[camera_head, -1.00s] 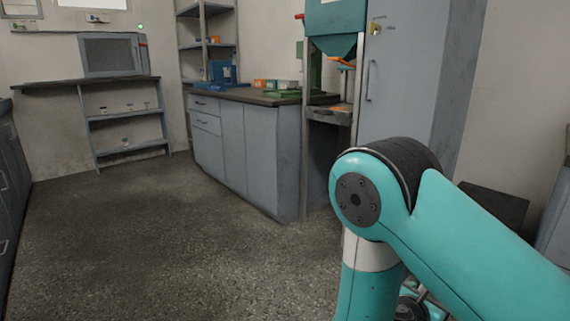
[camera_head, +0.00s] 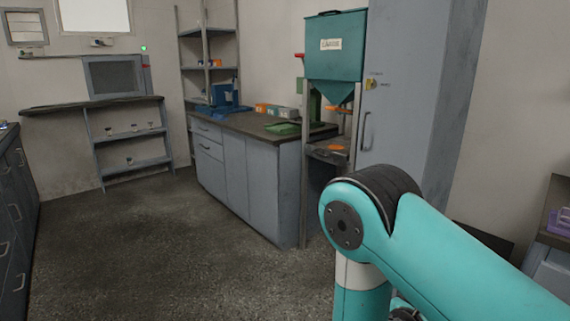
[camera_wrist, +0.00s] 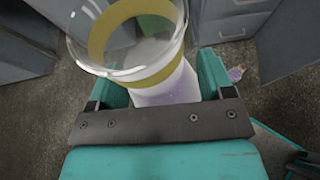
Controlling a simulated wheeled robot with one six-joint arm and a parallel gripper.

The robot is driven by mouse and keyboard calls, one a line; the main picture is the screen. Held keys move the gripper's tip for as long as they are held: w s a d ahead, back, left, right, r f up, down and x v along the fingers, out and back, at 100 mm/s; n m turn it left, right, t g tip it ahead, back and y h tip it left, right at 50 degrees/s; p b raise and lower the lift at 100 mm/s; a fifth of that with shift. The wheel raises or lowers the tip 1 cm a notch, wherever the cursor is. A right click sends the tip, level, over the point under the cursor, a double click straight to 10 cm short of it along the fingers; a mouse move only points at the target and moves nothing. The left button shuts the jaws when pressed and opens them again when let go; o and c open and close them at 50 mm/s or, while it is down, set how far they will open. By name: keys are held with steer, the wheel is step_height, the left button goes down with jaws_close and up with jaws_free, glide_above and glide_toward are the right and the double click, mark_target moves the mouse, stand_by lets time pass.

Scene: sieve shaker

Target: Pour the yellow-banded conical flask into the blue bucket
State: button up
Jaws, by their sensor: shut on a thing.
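The yellow-banded conical flask (camera_wrist: 150,76) is clear glass and fills the top middle of the wrist view. Its wide end faces the camera, and pale, faintly purple contents show lower down in it. My gripper (camera_wrist: 165,92) is shut on the flask, with a teal finger on each side. In the head view only my teal arm shows; my gripper and the flask are out of that view. I cannot make out a blue bucket in any view.
A grey cabinet bench (camera_head: 245,178) with a dark top stands mid-room, holding a blue device (camera_head: 224,100). A teal hopper (camera_head: 336,58) stands beside a tall grey cabinet (camera_head: 415,100). A low shelf (camera_head: 135,135) stands at the back left. The floor (camera_head: 150,250) at left is clear.

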step_height(320, 180, up, 13)
steer(key=p, duration=1.3)
steer(key=shift+r+p, duration=0.1)
steer(key=shift+p, duration=0.2)
step_height(320, 180, up, 10)
steer(key=p, duration=0.9)
steer(key=shift+r+p, duration=0.1)
steer(key=shift+p, duration=0.2)
steer(key=shift+f, duration=0.4)
